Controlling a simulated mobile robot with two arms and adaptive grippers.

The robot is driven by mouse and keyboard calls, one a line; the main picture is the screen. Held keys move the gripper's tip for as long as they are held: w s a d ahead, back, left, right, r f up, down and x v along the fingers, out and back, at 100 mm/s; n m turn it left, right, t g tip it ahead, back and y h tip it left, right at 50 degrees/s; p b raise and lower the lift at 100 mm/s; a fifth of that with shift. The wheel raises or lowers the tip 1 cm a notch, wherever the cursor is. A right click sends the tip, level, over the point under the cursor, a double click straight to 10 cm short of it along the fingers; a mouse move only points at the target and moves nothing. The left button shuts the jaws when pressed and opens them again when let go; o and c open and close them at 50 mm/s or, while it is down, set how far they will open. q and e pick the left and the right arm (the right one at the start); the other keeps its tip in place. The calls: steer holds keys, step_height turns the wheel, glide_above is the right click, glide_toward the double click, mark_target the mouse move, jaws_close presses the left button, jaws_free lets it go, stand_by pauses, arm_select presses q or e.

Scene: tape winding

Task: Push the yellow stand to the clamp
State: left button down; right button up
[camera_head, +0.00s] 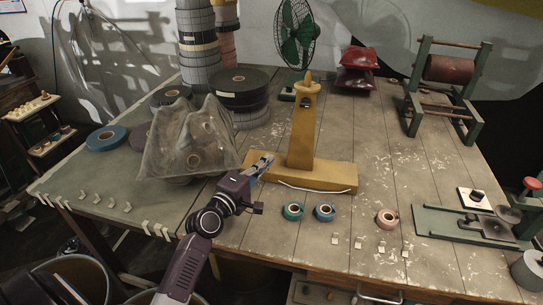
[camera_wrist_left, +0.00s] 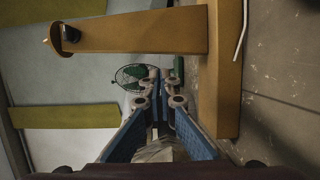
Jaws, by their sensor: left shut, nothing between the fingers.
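The yellow stand (camera_head: 303,133) is upright near the table's middle, with a tall post and a wide flat base. In the left wrist view the yellow stand (camera_wrist_left: 222,75) appears sideways, its base close beside my fingers. My left gripper (camera_head: 264,162) is shut and empty at the left end of the base. It also shows in the left wrist view (camera_wrist_left: 163,98). I cannot tell whether it touches the base. A green metal fixture (camera_head: 465,229), which may be the clamp, lies at the table's right side. My right gripper is not in view.
Green (camera_head: 293,211), blue (camera_head: 325,211) and pink (camera_head: 387,218) tape rolls lie in front of the stand. A plastic-wrapped bundle (camera_head: 190,142) is left of it. A green fan (camera_head: 295,35) stands behind. The wooden tabletop (camera_head: 395,165) right of the stand is largely clear.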

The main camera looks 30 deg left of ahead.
mark_target(302, 137)
arm_select(q)
steer(key=w, duration=0.7)
steer(key=shift+d, duration=0.2)
steer(key=shift+w, duration=0.55)
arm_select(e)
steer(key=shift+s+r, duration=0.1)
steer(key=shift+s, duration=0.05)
